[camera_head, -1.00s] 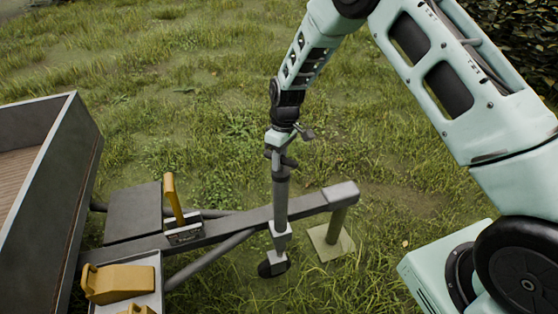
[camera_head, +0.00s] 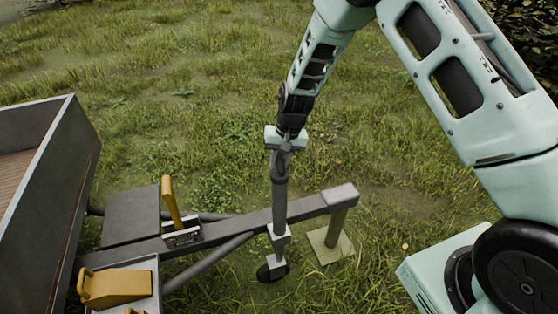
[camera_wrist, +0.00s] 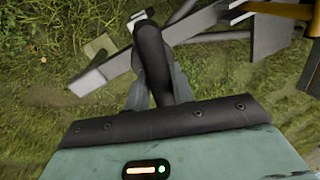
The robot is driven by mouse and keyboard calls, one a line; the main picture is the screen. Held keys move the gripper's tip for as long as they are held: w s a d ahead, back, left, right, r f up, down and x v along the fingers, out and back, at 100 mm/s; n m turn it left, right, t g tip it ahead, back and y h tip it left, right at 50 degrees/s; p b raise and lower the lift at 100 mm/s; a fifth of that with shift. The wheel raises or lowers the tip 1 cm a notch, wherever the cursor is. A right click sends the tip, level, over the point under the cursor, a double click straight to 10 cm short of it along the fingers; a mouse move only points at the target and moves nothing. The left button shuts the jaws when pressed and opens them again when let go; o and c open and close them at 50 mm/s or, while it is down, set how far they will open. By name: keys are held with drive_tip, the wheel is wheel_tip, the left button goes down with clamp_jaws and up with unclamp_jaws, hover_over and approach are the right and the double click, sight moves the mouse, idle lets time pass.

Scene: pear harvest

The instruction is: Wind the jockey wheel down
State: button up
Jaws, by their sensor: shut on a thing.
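The jockey wheel's grey upright tube (camera_head: 280,195) stands clamped to the side of the trailer drawbar (camera_head: 250,221). Its small dark wheel (camera_head: 273,272) is low in the grass; I cannot tell whether it touches the ground. My gripper (camera_head: 286,143) is at the top of the tube, pointing down, and hides most of the crank there. In the wrist view, my gripper (camera_wrist: 155,88) is shut on the dark, rounded crank handle (camera_wrist: 151,52), which stands between its fingers.
The drawbar's right end rests over a post on a square pad (camera_head: 330,246). A yellow lever (camera_head: 171,202) rises from the drawbar. A tray holding a yellow chock (camera_head: 116,287) is at lower left, beside the grey trailer body (camera_head: 50,190). Open grass lies behind.

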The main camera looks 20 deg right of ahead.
drive_tip(key=m, duration=0.4)
drive_tip(key=shift+d+r+m+t+p, duration=0.1)
drive_tip(key=shift+m+t+p, duration=0.2)
drive_tip(key=shift+t+p, duration=0.1)
drive_tip(key=m+h+p, duration=0.1)
drive_tip(key=m, duration=0.2)
drive_tip(key=shift+s+m+t, duration=0.15)
drive_tip(key=shift+m+t, duration=0.15)
drive_tip(key=m+p, duration=0.2)
drive_tip(key=m, duration=0.1)
drive_tip(key=shift+d+r+m, duration=0.1)
drive_tip(key=shift+m, duration=0.2)
drive_tip(key=shift+s+m+h+p, duration=0.15)
drive_tip(key=shift+m+h+p, duration=0.45)
drive_tip(key=shift+m+p, duration=1.05)
drive_tip(key=shift+f+m, duration=0.2)
drive_tip(key=shift+m, duration=0.15)
drive_tip(key=o, duration=1)
drive_tip(key=s+r, duration=0.1)
drive_tip(key=r, duration=0.4)
drive_tip(key=s+r, duration=0.1)
drive_tip(key=r, duration=0.5)
drive_tip(key=s+r, duration=0.1)
drive_tip(key=r, duration=0.5)
drive_tip(key=shift+s, duration=0.25)
